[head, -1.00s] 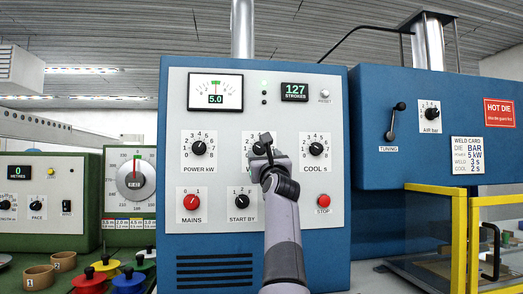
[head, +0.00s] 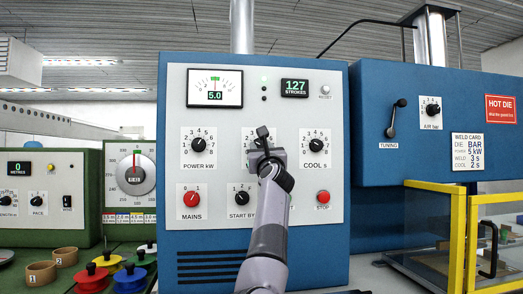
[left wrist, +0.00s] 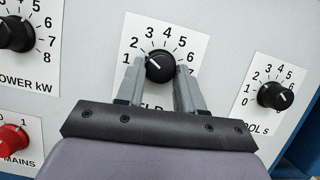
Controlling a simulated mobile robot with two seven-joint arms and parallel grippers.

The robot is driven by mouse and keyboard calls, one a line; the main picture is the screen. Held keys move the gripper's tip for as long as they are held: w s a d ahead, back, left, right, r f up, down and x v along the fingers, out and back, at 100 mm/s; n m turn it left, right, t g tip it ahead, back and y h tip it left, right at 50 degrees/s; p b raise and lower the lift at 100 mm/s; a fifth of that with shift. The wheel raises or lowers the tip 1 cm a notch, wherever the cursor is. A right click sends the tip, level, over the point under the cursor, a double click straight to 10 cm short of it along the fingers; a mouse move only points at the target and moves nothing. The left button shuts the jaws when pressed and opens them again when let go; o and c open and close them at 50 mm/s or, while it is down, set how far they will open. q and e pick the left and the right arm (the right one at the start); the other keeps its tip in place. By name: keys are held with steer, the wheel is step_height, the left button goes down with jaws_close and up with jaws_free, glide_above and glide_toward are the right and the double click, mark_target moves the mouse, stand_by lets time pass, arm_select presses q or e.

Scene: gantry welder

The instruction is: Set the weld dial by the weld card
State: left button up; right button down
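The weld dial (left wrist: 160,66) is a black knob on a white plate numbered around its rim, in the middle of the left wrist view. Its white mark points up and left, around the 1 to 2 side. My left gripper (left wrist: 161,72) has one finger on each side of the knob, with what looks like a small gap. In the head view my left gripper (head: 264,140) hides most of this dial. The weld card (head: 467,151) at the right reads BAR, power 5 kW, weld 3 s, cool 2 s. My right gripper is not in view.
The power dial (head: 198,145) is left of the weld dial and the cool dial (head: 316,145) is right of it. Below are the red mains switch (head: 191,199), the start-by dial (head: 241,197) and the red stop button (head: 323,197). A yellow guard frame (head: 457,235) stands at the right.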

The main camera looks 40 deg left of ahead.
arm_select(q)
steer(key=shift+m, duration=0.3)
steer(key=shift+s+a+m+t+h+b, duration=0.1)
steer(key=shift+m+t+h+b, duration=0.45)
steer(key=shift+m+b, duration=1.05)
steer(key=shift+s+a+m+t+h+b, duration=0.1)
steer(key=shift+m+t+h+b, duration=0.45)
steer(key=shift+m+b, duration=1.1)
steer(key=shift+s+m+t+h+b, duration=0.1)
steer(key=shift+m+t+h+b, duration=0.5)
steer(key=shift+b, duration=1.7)
steer(key=shift+m, duration=0.35)
steer(key=o, duration=1)
steer(key=shift+o, duration=0.2)
